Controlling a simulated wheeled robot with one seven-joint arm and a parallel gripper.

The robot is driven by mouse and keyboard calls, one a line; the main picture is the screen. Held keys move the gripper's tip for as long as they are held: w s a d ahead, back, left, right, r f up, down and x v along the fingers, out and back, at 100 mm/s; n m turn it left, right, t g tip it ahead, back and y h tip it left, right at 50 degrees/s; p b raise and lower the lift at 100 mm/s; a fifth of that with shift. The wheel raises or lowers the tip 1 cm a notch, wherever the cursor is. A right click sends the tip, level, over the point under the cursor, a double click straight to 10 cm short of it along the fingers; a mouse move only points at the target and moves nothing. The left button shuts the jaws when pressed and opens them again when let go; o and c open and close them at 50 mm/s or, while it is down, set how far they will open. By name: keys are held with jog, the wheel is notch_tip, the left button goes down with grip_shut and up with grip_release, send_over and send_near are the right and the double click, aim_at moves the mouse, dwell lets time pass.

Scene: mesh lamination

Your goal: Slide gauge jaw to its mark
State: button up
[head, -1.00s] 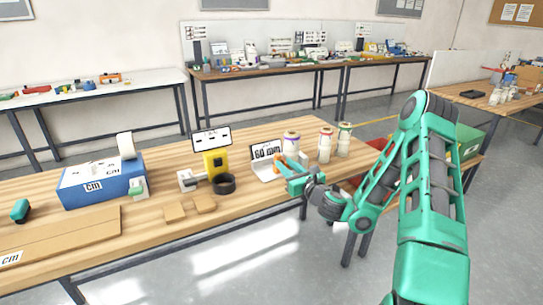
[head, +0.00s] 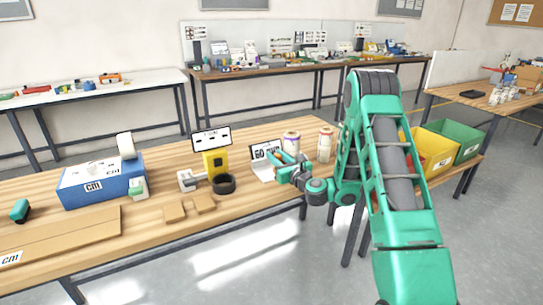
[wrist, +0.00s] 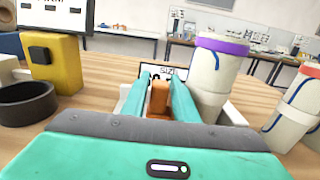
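The gauge (head: 262,172) is a pale device with a "60 mm" sign, standing near the table's right end. Its orange jaw (wrist: 160,99) shows in the wrist view between the two teal fingers. My gripper (head: 280,162) reaches over the gauge from the right; it also shows in the wrist view (wrist: 160,85). One finger lies along each side of the jaw, with little or no gap visible. Whether the fingers press on it is unclear. The sign (wrist: 166,72) is partly hidden behind the fingers, and the scale mark is not readable.
A purple-topped roll (wrist: 212,80) stands close right of the fingers, with another roll (wrist: 296,110) farther right. A yellow device (wrist: 55,65) and a dark ring (wrist: 25,103) are to the left. Bare tabletop (wrist: 105,75) lies between them and the gauge.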

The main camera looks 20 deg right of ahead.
jog(key=shift+w+a, duration=0.2)
jog(key=shift+w, duration=1.35)
grip_shut()
